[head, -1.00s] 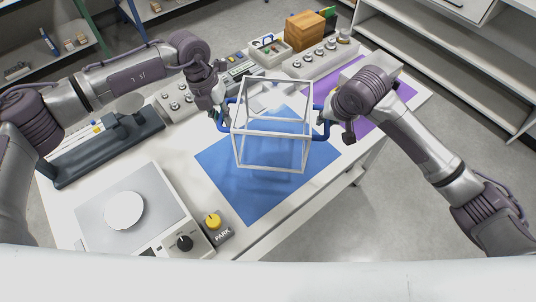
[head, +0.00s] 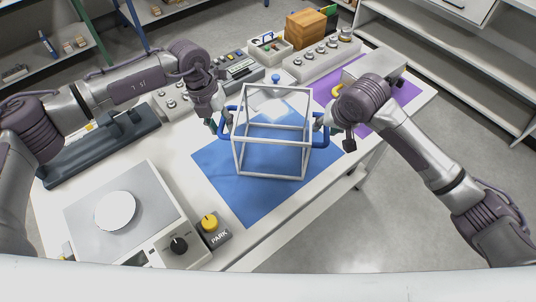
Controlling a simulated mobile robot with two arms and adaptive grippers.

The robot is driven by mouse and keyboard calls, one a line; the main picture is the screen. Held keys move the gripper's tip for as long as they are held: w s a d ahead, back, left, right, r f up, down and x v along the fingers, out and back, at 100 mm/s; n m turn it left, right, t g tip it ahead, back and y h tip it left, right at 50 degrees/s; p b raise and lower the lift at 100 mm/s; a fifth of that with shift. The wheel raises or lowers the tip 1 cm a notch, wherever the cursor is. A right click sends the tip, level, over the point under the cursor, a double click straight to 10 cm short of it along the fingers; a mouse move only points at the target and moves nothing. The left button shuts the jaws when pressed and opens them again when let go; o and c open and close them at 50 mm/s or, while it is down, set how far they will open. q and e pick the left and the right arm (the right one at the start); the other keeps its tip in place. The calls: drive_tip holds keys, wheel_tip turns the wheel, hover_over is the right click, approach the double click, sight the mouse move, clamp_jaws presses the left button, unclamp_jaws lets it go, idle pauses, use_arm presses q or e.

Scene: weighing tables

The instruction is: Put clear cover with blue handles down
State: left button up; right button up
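The clear cover (head: 272,176) is a box with white frame edges and see-through sides. It appears to stand upright on the blue mat (head: 245,200). A blue handle (head: 229,138) sticks out on its left side and another (head: 318,145) on its right. My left gripper (head: 218,121) is at the left handle, its fingers appearing spread around the bar. My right gripper (head: 334,132) is at the right handle, also appearing spread, with a grey fingertip inside the loop. Parts of both handles are hidden behind the fingers.
A balance with a round white pan (head: 115,210) stands front left, beside a yellow-knobbed PARK block (head: 214,232). A purple mat (head: 408,92) carries a grey box (head: 374,66). A wooden box (head: 305,35) and weight rack (head: 322,57) stand behind.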

drive_tip(key=shift+r, duration=0.15)
use_arm(q)
wheel_tip(320, 180, up, 12)
drive_tip(key=a, duration=0.2)
drive_tip(key=shift+w+f, duration=0.15)
use_arm(e)
drive_tip(key=v, duration=1.1)
drive_tip(key=shift+s+r, duration=0.2)
drive_tip(key=shift+r, duration=0.1)
use_arm(q)
drive_tip(key=shift+a, duration=0.1)
use_arm(e)
drive_tip(key=shift+r, duration=0.1)
